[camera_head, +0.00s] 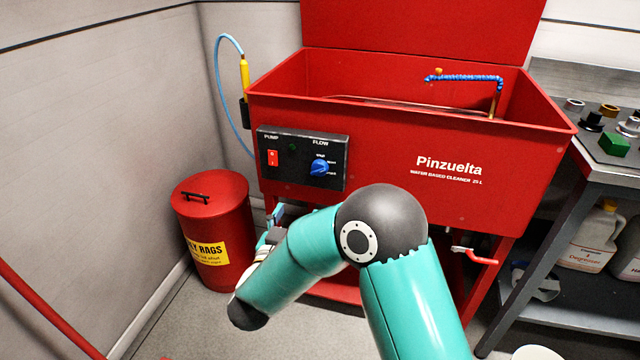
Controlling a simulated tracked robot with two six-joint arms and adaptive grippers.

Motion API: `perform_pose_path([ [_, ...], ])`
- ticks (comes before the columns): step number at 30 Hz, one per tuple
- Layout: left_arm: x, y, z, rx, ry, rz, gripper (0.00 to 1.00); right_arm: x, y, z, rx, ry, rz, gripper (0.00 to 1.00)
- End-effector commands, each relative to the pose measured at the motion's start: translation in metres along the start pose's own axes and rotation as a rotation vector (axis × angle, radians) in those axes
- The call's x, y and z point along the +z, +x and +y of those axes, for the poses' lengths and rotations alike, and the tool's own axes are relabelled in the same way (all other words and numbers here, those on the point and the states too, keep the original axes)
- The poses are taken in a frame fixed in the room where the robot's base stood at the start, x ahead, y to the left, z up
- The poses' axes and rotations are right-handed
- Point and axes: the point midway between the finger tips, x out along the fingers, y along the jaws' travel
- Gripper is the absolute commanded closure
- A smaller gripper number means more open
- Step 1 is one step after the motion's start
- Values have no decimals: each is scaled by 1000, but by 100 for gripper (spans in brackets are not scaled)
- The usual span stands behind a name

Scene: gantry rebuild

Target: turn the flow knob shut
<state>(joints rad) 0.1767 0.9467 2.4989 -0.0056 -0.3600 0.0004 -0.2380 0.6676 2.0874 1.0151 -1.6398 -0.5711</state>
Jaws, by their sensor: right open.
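The blue flow knob (319,167) sits on the right half of the black control panel (302,180), under the word FLOW. Small white marks stand above it and to its right; I cannot tell exactly where it points. My right arm comes in from the bottom and bends left below the panel. My right gripper (277,214) is mostly hidden behind my forearm, below the panel and apart from the knob. It is open, and I see nothing in it. My left gripper is not in view.
The panel also has a red pump switch (272,157). The panel is on the front of the red parts washer (390,132). A red rag bin (213,220) stands at the left. A red-handled valve (478,256) sticks out at the lower right. A workbench (590,155) stands at the right.

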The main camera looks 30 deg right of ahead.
Motion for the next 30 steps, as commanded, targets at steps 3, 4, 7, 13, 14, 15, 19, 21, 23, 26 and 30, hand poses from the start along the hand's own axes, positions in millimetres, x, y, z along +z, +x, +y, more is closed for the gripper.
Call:
perform_pose_path([
  [3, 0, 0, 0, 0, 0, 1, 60, -1, 14, 1, 4, 2, 0, 31],
  [4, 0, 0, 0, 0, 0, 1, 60, 0, 18, 1, 5, 2, 0, 31],
  [7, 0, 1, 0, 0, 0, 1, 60, 0, 36, 1, 5, 2, 0, 31],
  [13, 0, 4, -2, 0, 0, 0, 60, 0, 80, 1, 3, 3, 0, 31],
  [14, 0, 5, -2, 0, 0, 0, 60, 0, 86, 1, 3, 2, 1, 31],
  [15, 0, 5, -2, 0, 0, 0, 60, 1, 95, 1, 3, 2, -1, 31],
  [19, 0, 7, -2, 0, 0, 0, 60, 1, 121, 0, 1, 1, -1, 31],
  [21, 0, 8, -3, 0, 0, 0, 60, 1, 134, 0, 1, 2, 0, 31],
  [23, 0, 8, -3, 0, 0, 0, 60, 0, 142, 0, 0, 1, 0, 31],
  [26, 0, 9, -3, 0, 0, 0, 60, 1, 154, 0, -1, 1, -1, 31],
  [30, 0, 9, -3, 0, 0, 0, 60, 0, 162, 0, -2, 0, 0, 31],
])
